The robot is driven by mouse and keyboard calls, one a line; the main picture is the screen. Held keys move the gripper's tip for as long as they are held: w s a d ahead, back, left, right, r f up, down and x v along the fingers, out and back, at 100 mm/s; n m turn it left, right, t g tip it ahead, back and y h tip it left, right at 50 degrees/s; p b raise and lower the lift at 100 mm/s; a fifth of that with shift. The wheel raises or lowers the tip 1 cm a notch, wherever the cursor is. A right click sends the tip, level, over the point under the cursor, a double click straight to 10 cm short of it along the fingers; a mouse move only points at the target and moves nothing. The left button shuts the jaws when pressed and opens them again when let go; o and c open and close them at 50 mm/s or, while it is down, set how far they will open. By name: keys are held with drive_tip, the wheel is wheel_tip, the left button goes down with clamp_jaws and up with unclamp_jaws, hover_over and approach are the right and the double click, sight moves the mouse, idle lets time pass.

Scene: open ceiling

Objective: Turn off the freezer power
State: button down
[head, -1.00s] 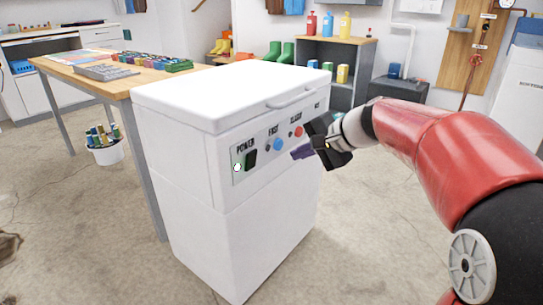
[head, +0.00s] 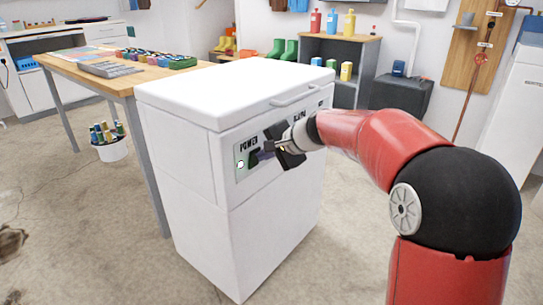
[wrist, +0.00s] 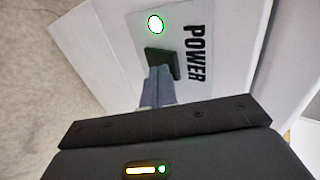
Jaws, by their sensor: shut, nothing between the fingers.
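The white chest freezer (head: 205,210) stands in the middle of the head view with its lid closed. Its front panel carries the label POWER and a lit indicator light (head: 240,164), which also shows in the wrist view (wrist: 155,24). The black power switch (wrist: 163,60) lies below the light in the wrist view. My gripper (head: 257,157) is shut and empty, its fingertips (wrist: 158,74) at the switch and overlapping its lower part in the picture. I cannot tell whether they touch it. My gripper and wrist hide the panel's other buttons in the head view.
A wooden worktable (head: 125,82) with several coloured items stands left of the freezer. A white bucket (head: 110,149) of cans or tubes sits under it. A grey shelf (head: 340,55) and boots (head: 283,49) are behind. The floor right of the freezer is open.

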drive_tip(key=p, duration=0.3)
drive_tip(key=shift+w+a+r+g+h+p, duration=0.2)
drive_tip(key=shift+w+g+h+p, duration=0.1)
drive_tip(key=shift+h, duration=0.1)
drive_tip(key=shift+r, duration=0.1)
drive_tip(key=shift+r+p, duration=0.6)
drive_tip(key=shift+r, duration=0.1)
